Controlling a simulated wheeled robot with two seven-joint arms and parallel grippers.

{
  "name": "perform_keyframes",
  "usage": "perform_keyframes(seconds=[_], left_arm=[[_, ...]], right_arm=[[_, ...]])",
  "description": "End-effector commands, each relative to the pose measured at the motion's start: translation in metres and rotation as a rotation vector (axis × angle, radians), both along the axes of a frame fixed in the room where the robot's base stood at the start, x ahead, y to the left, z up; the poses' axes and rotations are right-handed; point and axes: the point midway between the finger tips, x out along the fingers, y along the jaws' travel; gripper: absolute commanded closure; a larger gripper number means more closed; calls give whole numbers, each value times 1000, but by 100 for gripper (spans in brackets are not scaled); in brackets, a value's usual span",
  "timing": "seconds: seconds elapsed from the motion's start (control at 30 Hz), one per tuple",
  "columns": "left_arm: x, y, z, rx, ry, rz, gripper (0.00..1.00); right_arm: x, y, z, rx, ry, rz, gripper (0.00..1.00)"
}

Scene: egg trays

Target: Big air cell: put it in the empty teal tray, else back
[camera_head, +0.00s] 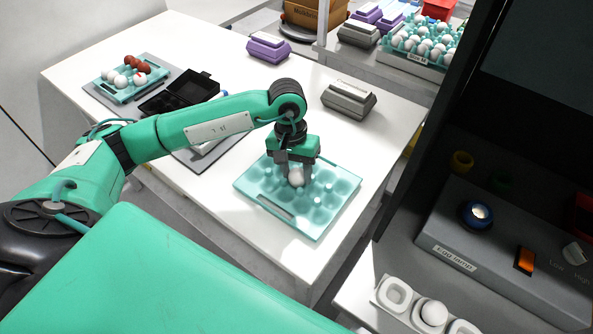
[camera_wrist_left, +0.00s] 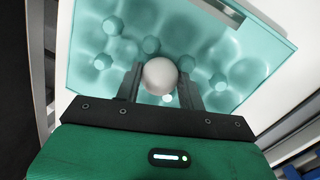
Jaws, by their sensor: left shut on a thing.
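My left gripper (camera_head: 294,180) is shut on a white egg (camera_head: 296,177) over the teal tray (camera_head: 313,231) on the white table. In the left wrist view the egg (camera_wrist_left: 160,76) sits between the two fingers, over the tray (camera_wrist_left: 85,72); I cannot tell whether it touches a cup. The tray's other visible cups are empty. My right gripper is not in view.
A second teal tray (camera_head: 123,97) with white and brown eggs stands at the far left, next to an open black carton (camera_head: 180,93). A grey carton (camera_head: 348,99) and a purple carton (camera_head: 269,47) stand behind. A dark panel rises at the right.

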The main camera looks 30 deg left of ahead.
Motion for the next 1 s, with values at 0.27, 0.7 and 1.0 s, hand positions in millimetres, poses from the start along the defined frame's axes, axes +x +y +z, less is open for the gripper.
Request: perform_keyframes(seconds=[0.27,0.7,1.0], left_arm=[[0,0,-6,0,0,0,67],[0,0,-9,0,0,0,35],[0,0,-9,0,0,0,35]], right_arm=[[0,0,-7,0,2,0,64],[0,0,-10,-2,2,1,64],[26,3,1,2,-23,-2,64]])
